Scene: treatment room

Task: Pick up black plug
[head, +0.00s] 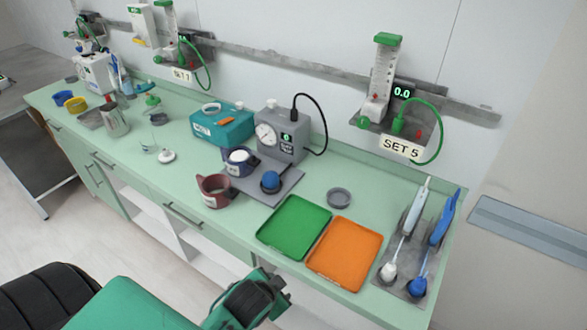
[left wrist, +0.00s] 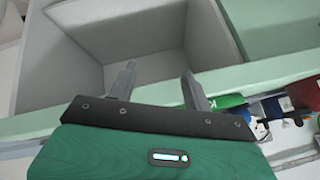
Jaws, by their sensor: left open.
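A black plug (head: 294,114) stands upright on top of the grey gauge box (head: 282,140), and a black cable loops from it down the box's right side. My left gripper (left wrist: 158,82) is open and empty in the left wrist view, its two grey fingers apart in front of an open white compartment. In the head view my left arm's green and black end (head: 245,300) is in front of the counter, low and well apart from the plug; its fingertips cannot be made out there. The plug cannot be made out in the left wrist view. My right gripper is not in view.
A green tray (head: 294,227) and an orange tray (head: 345,254) lie near the counter's front edge. A dark red cup (head: 213,190) and a blue ball-like item (head: 270,181) stand before the box. A teal box (head: 222,125) is left of it. Handpieces lie at right.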

